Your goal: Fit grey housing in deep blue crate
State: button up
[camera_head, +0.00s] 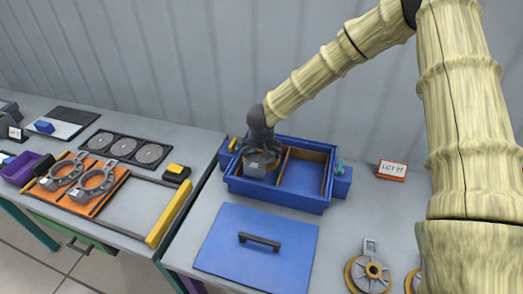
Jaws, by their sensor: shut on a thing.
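The deep blue crate (272,194) stands open on the grey table, with brown dividers (282,165) inside. My gripper (262,152) points down into its left compartment and is shut on a grey housing (255,168). The housing's blocky end faces the front, and the gripper hides part of the rest. It appears within the compartment walls; I cannot tell whether it touches the floor. The right part of the crate shows a bare blue floor. Two more grey ring-shaped housings (95,181) (67,172) lie on an orange board at the left.
A blue lid (225,255) with a black handle lies in front of the crate. A LOT 27 sign (391,170) stands to its right. Round grey and gold parts (371,272) lie at front right. A yellow bar (168,215) edges the left bench.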

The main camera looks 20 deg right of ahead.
jog(key=shift+f+b, duration=0.85)
jog(key=shift+f, duration=3.1)
dwell(1.5)
jog(key=o, duration=1.1)
jog(key=shift+o, duration=0.2)
jog(key=v, duration=1.1)
jog(key=shift+s+a+r, duration=0.1)
jog(key=shift+s+r, duration=0.15)
jog(key=shift+r, duration=0.2)
